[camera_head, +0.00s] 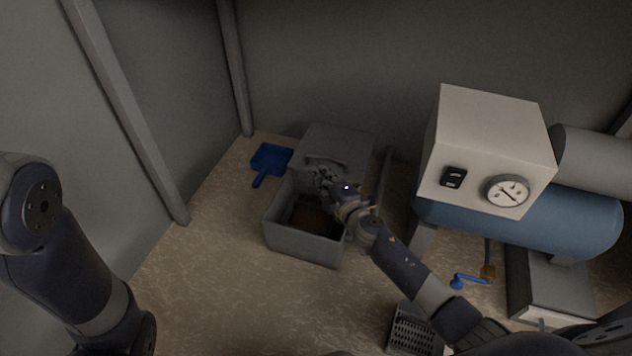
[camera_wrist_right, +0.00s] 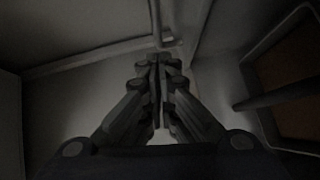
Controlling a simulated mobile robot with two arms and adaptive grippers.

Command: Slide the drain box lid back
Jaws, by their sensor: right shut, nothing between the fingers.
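The grey drain box (camera_head: 304,246) stands on the floor in the head view, its front part open with brown matter (camera_head: 310,218) inside. Its grey lid (camera_head: 343,145) lies over the back part and has a handle (camera_head: 326,163) near its front edge. My right gripper (camera_head: 323,180) is shut and empty at the handle, over the open part; I cannot tell whether it touches. In the right wrist view the closed fingers (camera_wrist_right: 158,62) point at a bar beyond them. My left gripper is out of view; only the left arm shows.
A blue dustpan (camera_head: 269,160) lies left of the box. A blue tank (camera_head: 520,222) with a white gauge housing (camera_head: 487,150) stands to the right. A perforated grey basket (camera_head: 412,331) and a blue valve handle (camera_head: 468,281) are nearer. Walls close in behind and left.

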